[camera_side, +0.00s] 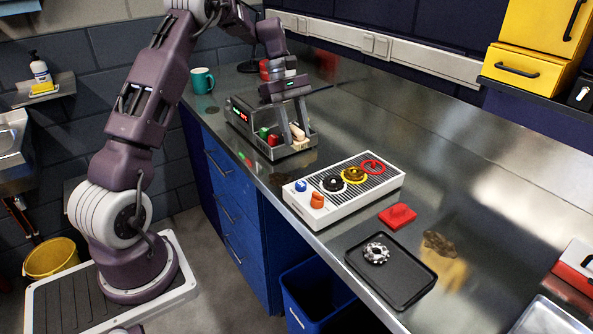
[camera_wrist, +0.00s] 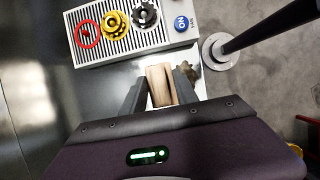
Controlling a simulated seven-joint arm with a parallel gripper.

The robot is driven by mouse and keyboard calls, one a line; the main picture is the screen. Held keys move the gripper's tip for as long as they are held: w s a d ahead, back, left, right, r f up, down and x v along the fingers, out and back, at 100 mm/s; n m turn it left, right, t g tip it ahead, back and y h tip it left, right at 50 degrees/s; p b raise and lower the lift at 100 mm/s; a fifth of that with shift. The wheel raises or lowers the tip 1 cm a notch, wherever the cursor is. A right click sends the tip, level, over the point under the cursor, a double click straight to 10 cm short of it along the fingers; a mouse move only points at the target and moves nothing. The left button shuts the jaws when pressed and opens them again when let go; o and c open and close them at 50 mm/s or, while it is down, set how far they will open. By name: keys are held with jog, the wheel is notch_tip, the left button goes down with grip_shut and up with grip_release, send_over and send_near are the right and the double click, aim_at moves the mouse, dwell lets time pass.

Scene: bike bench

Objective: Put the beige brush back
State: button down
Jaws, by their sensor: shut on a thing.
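In the wrist view the brush is a pale wooden block (camera_wrist: 158,86) between the fingertips (camera_wrist: 160,92). I cannot tell whether the brush touches the unit. A green item (camera_side: 263,132) and a red item (camera_side: 273,140) sit in the unit's front, left of the brush.
A white panel (camera_side: 310,204) with a red ring, yellow and black wheels and knobs lies to the right. A teal mug (camera_side: 203,80) stands behind. A dark pole (camera_wrist: 265,28) shows at right.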

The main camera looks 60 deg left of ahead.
notch_tip(320, 180, down, 9)
jog(key=shift+r, duration=0.15)
jog(key=c, duration=0.9)
grip_release()
jog(key=shift+c, duration=0.2)
